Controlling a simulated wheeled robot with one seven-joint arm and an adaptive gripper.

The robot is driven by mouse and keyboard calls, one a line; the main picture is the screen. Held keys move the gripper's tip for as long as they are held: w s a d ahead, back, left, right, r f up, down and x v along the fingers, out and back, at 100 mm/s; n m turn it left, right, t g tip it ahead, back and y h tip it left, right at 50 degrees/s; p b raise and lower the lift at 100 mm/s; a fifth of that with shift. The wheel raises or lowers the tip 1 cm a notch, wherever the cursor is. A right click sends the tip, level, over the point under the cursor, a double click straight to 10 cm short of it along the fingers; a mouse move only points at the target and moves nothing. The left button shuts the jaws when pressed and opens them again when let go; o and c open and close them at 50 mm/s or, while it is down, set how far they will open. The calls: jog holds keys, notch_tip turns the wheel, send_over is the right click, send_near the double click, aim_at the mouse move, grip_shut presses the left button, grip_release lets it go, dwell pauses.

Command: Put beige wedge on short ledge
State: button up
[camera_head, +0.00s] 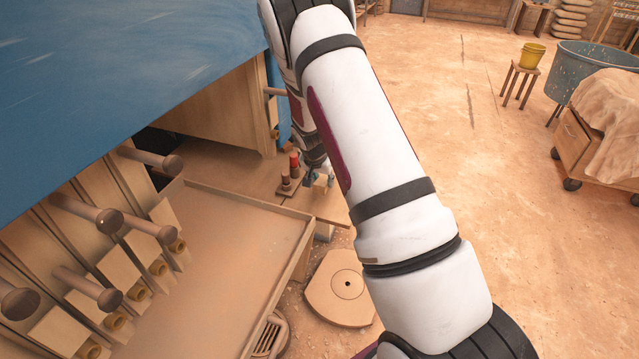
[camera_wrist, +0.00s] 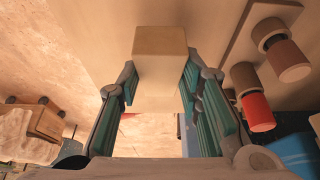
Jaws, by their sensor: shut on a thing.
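The beige wedge (camera_wrist: 160,50) is a pale block between the two fingers of my gripper (camera_wrist: 158,82) in the wrist view. The teal finger pads press on its left and right sides. A flat wooden surface lies just beyond the wedge; I cannot tell whether they touch. In the head view my gripper (camera_head: 318,179) is small and partly hidden by my arm, over the end of a wooden ledge (camera_head: 235,172) beside the press. The wedge cannot be made out there. I cannot tell for sure whether this ledge is the short one.
A red peg (camera_head: 294,163) and a brown peg (camera_head: 285,181) stand on a strip close to my gripper; the red peg (camera_wrist: 257,110) also shows in the wrist view. A large tray (camera_head: 235,240) with raised rims lies nearer. A flat plate (camera_head: 342,287) lies on the floor.

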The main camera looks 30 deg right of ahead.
aim_at(319, 179)
jog(key=shift+w+d+f, duration=0.1)
jog(key=shift+w+d, duration=0.1)
jog(key=shift+w, duration=0.5)
jog(key=shift+w+d, duration=0.2)
jog(key=shift+w, duration=0.45)
jog(key=shift+f, duration=1.75)
jog(key=shift+f, duration=0.15)
jog(key=o, duration=1.1)
jog(key=shift+c, duration=0.2)
